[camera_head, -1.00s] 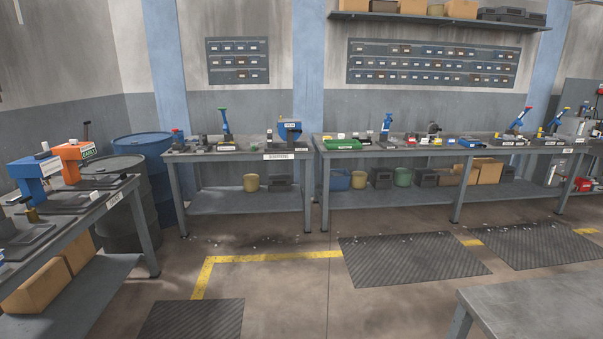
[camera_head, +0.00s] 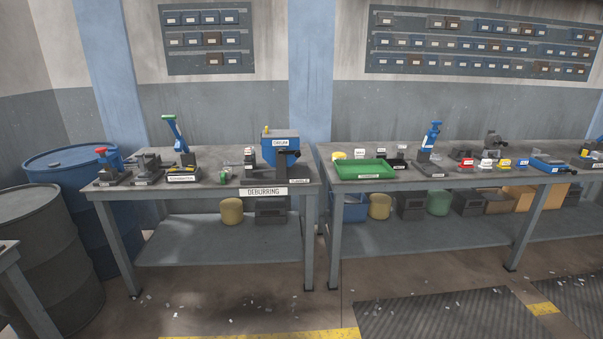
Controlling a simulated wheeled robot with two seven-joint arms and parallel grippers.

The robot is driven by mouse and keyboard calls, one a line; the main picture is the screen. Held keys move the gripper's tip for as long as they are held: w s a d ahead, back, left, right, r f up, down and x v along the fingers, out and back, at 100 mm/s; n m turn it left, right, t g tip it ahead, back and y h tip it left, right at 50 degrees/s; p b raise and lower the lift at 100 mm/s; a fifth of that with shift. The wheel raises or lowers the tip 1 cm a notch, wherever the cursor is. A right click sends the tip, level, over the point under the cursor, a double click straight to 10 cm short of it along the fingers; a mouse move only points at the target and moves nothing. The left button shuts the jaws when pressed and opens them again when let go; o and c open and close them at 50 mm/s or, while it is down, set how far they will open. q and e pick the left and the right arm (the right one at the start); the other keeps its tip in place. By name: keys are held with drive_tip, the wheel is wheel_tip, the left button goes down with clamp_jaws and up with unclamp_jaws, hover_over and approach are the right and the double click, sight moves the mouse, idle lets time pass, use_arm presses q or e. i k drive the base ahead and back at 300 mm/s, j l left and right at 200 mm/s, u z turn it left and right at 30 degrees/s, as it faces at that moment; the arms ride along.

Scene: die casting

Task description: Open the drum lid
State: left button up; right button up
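A blue box-shaped unit (camera_head: 280,156) with a white label, which seems to read DRUM, stands at the right end of the deburring bench (camera_head: 205,195). Its flat grey-blue top (camera_head: 282,134) looks closed, with a small yellow knob (camera_head: 266,129) at the left rear. A dark arm or bracket is at its right front, above a small label that seems to read TUMBLE. Neither of my grippers is in view.
A dark barrel (camera_head: 42,250) and a blue barrel (camera_head: 80,200) stand left of the bench. Small fixtures and a green-handled press (camera_head: 175,135) share the benchtop. A second bench with a green tray (camera_head: 365,170) stands to the right. Floor in front is open, with scattered chips.

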sight(266, 133)
drive_tip(key=i+u, duration=0.1)
drive_tip(key=i, duration=0.4)
drive_tip(key=i+l+u, duration=0.15)
drive_tip(key=i, duration=0.35)
drive_tip(key=i+l+u, duration=0.1)
drive_tip(key=i, duration=0.35)
